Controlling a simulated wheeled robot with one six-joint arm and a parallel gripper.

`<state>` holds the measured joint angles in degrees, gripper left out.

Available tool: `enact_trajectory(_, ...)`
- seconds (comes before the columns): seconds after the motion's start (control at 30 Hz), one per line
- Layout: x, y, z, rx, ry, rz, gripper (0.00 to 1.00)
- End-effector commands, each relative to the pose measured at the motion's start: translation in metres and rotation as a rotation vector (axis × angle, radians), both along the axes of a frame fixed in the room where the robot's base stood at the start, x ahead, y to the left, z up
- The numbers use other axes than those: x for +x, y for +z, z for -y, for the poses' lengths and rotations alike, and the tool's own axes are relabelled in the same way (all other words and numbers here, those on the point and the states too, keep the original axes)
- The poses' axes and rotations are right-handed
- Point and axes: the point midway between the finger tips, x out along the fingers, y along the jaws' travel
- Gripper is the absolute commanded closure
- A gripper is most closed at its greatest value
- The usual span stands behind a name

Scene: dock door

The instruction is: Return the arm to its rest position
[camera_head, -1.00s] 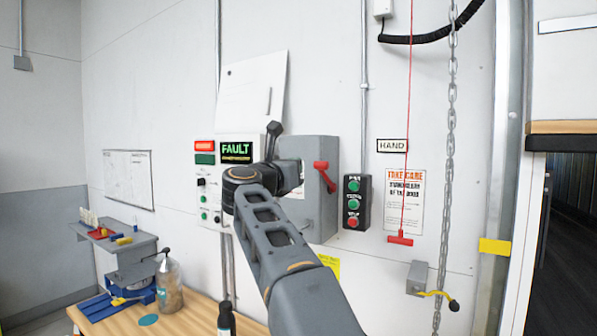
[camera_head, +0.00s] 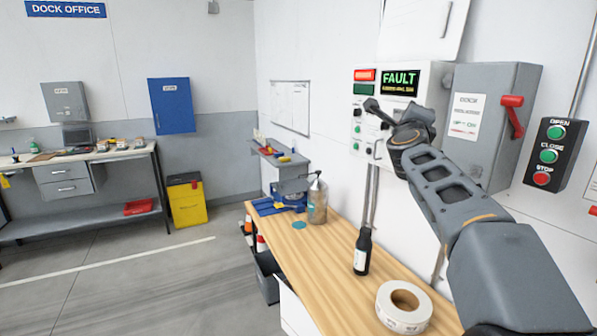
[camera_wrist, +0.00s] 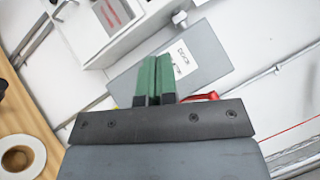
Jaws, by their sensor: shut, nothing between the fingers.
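My gripper (camera_head: 376,110) is at the far end of my raised arm, in front of the wall panel with the green FAULT display (camera_head: 400,82). In the wrist view its two green fingers (camera_wrist: 155,76) are together with nothing between them. The grey switch box (camera_head: 492,120) with a red lever (camera_head: 512,115) is to the right of my gripper. The box also shows beyond the fingertips in the wrist view (camera_wrist: 205,50). My arm hides part of the panel's lower area and part of the box.
Below the arm, a wooden bench (camera_head: 335,275) holds a dark bottle (camera_head: 362,252), a tape roll (camera_head: 403,306) and a pump bottle (camera_head: 317,203). A black OPEN/CLOSE/STOP button box (camera_head: 549,155) is at right. Open floor (camera_head: 170,285) lies at left, before a workbench (camera_head: 75,180) and yellow bin (camera_head: 187,203).

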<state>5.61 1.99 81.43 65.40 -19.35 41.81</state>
Motion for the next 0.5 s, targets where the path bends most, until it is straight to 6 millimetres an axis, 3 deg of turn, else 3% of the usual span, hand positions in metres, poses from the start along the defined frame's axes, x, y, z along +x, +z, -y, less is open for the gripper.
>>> enact_trajectory(0.1, -0.002, -0.076, -0.055, -0.429, 0.228, -0.349, 1.00)
enact_trajectory(0.23, -0.037, -0.166, -0.096, -0.819, 0.479, -0.658, 1.00)
enact_trajectory(0.4, -0.116, -0.271, -0.118, -1.211, 0.806, -0.982, 1.00)
enact_trajectory(0.5, -0.168, -0.319, -0.118, -1.381, 0.981, -1.134, 1.00)
